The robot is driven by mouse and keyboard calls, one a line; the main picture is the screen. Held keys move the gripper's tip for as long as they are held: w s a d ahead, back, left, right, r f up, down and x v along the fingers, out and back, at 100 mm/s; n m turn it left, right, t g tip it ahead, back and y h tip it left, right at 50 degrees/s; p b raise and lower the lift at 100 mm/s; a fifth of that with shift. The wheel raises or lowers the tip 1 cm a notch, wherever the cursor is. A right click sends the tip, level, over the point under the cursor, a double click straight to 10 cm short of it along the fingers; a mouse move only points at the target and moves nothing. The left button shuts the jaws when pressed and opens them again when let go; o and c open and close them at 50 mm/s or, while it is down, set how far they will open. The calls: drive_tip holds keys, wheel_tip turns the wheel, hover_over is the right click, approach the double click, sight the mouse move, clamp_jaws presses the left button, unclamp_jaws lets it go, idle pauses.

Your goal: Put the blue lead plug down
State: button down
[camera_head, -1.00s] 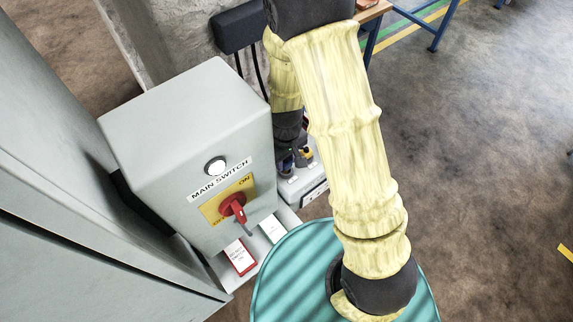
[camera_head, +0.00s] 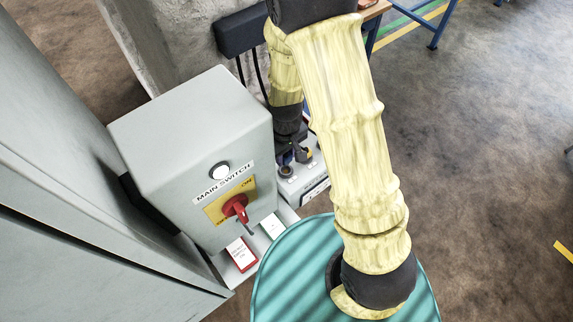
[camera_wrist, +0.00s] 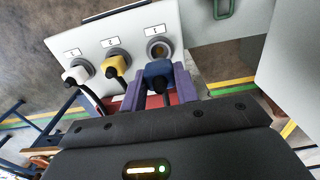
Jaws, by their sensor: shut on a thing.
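The blue lead plug (camera_wrist: 158,74) is between the two fingers of my gripper (camera_wrist: 159,88) in the wrist view, with its dark rear end toward the camera. My gripper is shut on it. Just beyond the plug is an open grey-ringed socket (camera_wrist: 158,49), its inside visible; the plug looks apart from it. A yellow plug (camera_wrist: 117,66) sits at the middle socket and a white plug (camera_wrist: 76,74) at the left one, each with a dark lead. In the head view my gripper (camera_head: 289,156) is small and partly hidden by the arm, above the pale socket panel (camera_head: 311,183).
A grey main switch box (camera_head: 195,140) with a red handle (camera_head: 236,207) stands left of the arm. A grey cabinet (camera_head: 60,150) fills the left. Floor to the right is open. A green handle (camera_wrist: 222,8) lies beyond the panel.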

drive_tip(key=shift+r, duration=0.2)
drive_tip(key=shift+w+d+f, duration=0.1)
drive_tip(key=shift+w+d, duration=0.1)
drive_tip(key=shift+w, duration=0.05)
drive_tip(key=w+d+m+b, duration=0.2)
drive_tip(key=w+d+m, duration=0.1)
drive_tip(key=w+d+m+b, duration=0.1)
drive_tip(key=w+d+m, duration=0.1)
drive_tip(key=shift+d+f, duration=0.25)
drive_tip(key=shift+f, duration=0.15)
drive_tip(key=w+d+m, duration=0.1)
drive_tip(key=d, duration=0.1)
drive_tip(key=w+d+m+b, duration=0.1)
drive_tip(key=d+m, duration=0.1)
drive_tip(key=w+d+r+m+b, duration=0.1)
drive_tip(key=d+m, duration=0.1)
drive_tip(key=shift+w, duration=0.25)
drive_tip(key=shift+r, duration=0.15)
